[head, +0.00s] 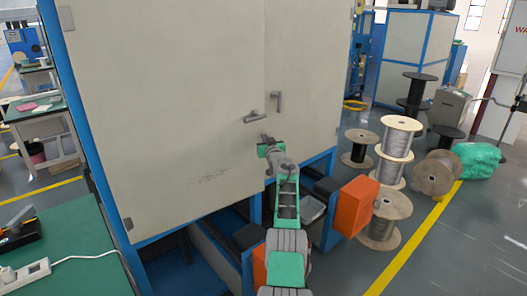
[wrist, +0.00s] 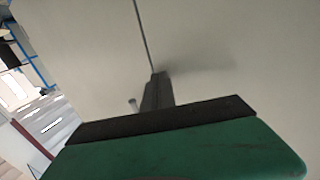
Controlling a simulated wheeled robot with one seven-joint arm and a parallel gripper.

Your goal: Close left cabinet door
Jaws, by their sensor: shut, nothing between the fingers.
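The left cabinet door (head: 165,110) is a large cream panel in the head view. It looks about flush with the right door (head: 308,70), with a thin seam between them; a small gap cannot be ruled out. Its grey handle (head: 254,117) is roughly level, while the right door's handle (head: 277,102) hangs down. My gripper (head: 265,139) is shut and empty, just below the left handle near the seam. In the wrist view my gripper's dark fingers (wrist: 156,90) point at the door surface beside the seam; whether they touch it is unclear.
Orange boxes (head: 355,205) stand low at the right below the cabinet. Several cable spools (head: 398,140) and a green bag (head: 477,160) are on the floor further right. A green table (head: 75,245) is at the lower left. Floor is free at the lower right.

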